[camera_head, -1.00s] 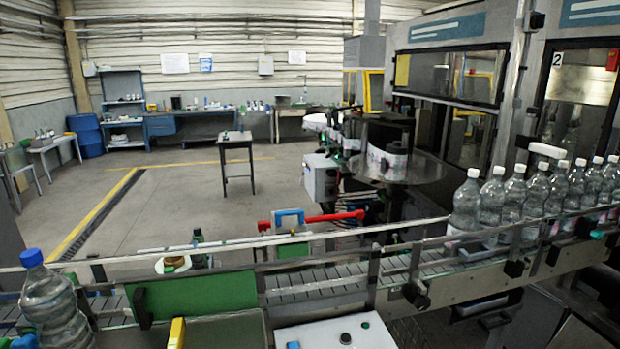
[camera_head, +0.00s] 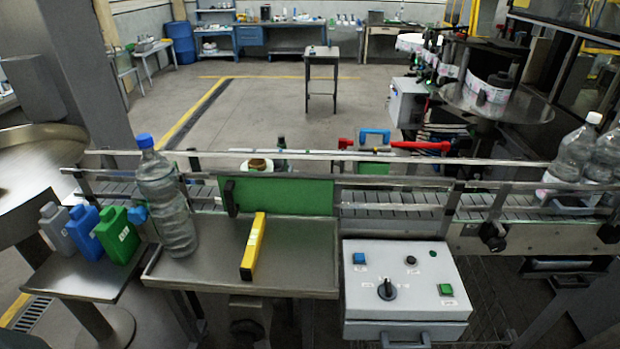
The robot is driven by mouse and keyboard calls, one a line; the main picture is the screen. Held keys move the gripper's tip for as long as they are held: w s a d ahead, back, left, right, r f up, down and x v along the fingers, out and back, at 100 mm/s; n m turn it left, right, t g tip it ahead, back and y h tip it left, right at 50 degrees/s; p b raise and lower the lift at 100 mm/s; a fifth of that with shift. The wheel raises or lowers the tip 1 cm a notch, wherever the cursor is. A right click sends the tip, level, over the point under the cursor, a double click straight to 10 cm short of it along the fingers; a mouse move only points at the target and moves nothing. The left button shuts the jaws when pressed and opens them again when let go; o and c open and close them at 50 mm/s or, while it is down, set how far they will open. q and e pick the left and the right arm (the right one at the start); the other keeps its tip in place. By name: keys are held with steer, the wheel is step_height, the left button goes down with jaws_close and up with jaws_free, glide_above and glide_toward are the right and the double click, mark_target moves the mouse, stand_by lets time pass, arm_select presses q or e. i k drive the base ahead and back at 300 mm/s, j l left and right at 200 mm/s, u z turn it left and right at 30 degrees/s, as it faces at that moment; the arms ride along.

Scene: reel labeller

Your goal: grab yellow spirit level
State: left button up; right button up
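The yellow spirit level (camera_head: 254,246) lies on the metal tray table (camera_head: 215,268) in front of the conveyor. It points away from me, tilted slightly, with its far end close to the green panel (camera_head: 285,196). Nothing covers it. Neither of my grippers shows in the head view.
A large clear bottle with a blue cap (camera_head: 168,205) stands at the tray's left end. Grey, blue and green jugs (camera_head: 118,236) stand on a side table further left. A control box (camera_head: 403,283) with buttons and a knob is right of the tray. The conveyor rail (camera_head: 400,208) runs behind.

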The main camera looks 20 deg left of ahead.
mark_target(247, 270)
steer(key=i+j+u, duration=0.3)
steer(key=j, duration=0.25)
steer(key=i+j+u, duration=0.3)
steer(key=j, duration=0.2)
steer(key=i+j+u, duration=0.3)
steer(key=j, duration=0.15)
steer(key=k, duration=0.05)
